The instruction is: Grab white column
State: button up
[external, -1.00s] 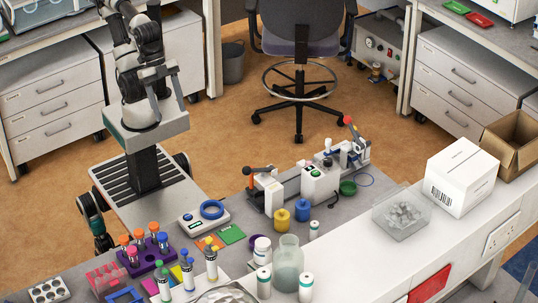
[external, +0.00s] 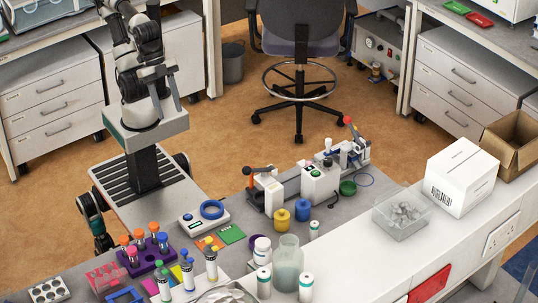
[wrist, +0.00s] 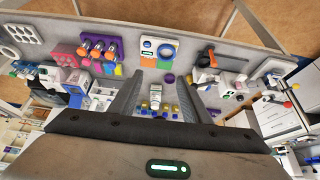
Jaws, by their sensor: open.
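Several white upright cylinders stand on the grey lab table, and I cannot tell which is the white column. In the external view, white cylinders with coloured tops, one of them a white cylinder (external: 211,264), stand at the front left. Plain white cylinders, among them a left one (external: 264,284), a right one (external: 306,288) and a smaller one (external: 314,231), stand around a clear jar (external: 287,266). My gripper (wrist: 162,76) is open and empty, away from the table objects. In the wrist view a white bottle (wrist: 157,98) shows between the fingers, farther away.
A purple tube rack (external: 147,256), a scale with a blue ring (external: 212,210), and yellow (external: 282,219) and blue (external: 302,210) containers crowd the table. A white instrument (external: 319,181) stands at its back. A white box (external: 461,177) sits on the raised shelf at right.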

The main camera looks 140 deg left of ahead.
jog(key=n+g+b, duration=0.1)
jog(key=n+b, duration=0.1)
jog(key=n, duration=3.3)
send_over(313, 222)
jog(key=s, duration=0.6)
notch_tip(313, 222, down, 13)
jog(key=x, duration=1.1)
jog(key=shift+s+a+f+p, duration=0.1)
jog(key=shift+a+f+p, duration=0.1)
jog(key=shift+f+p, duration=0.2)
jog(key=shift+p+x, duration=0.45)
jog(key=shift+x, duration=2.55)
jog(key=shift+d, duration=0.1)
